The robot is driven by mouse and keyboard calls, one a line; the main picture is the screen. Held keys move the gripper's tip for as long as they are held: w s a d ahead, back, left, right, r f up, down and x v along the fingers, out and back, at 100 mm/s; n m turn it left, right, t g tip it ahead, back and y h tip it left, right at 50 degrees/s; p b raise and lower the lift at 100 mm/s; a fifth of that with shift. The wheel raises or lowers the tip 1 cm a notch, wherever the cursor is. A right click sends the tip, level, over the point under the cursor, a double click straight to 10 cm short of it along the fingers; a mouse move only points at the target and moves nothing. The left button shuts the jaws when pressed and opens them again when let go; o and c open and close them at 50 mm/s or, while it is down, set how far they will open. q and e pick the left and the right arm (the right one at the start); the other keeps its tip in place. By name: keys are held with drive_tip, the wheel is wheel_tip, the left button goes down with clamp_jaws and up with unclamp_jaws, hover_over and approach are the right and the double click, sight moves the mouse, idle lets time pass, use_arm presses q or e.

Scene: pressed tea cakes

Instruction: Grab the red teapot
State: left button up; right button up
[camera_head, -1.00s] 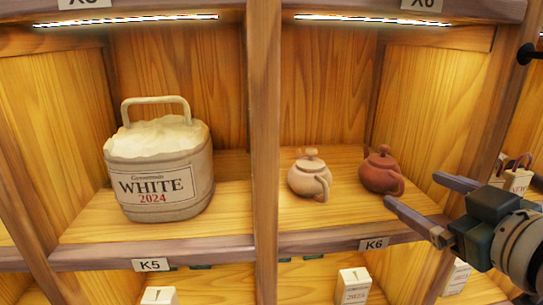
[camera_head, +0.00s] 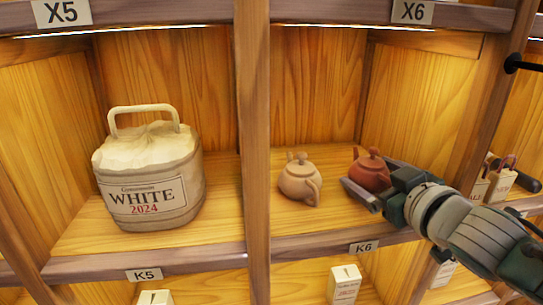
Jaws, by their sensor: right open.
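The red teapot (camera_head: 370,172) stands upright on the shelf board of the K6 compartment, at its right side. Its lid and upper body show; its lower right part is hidden by my gripper. My right gripper (camera_head: 365,177) reaches in from the right with its jaws open. One finger lies in front of the teapot and the other shows at its right, partly behind it. I cannot tell whether either finger touches it. My left gripper is not in view.
A beige teapot (camera_head: 300,180) stands just left of the red one. A wooden post (camera_head: 253,150) divides K6 from K5, where a large white tea bag (camera_head: 150,175) stands. Small white boxes (camera_head: 344,284) sit on the shelf below.

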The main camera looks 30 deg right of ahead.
drive_tip(key=shift+w+d+f, duration=0.1)
drive_tip(key=shift+w+f, duration=0.05)
drive_tip(key=shift+w, duration=0.35)
drive_tip(key=shift+c, duration=0.3)
drive_tip(key=c, duration=1.1)
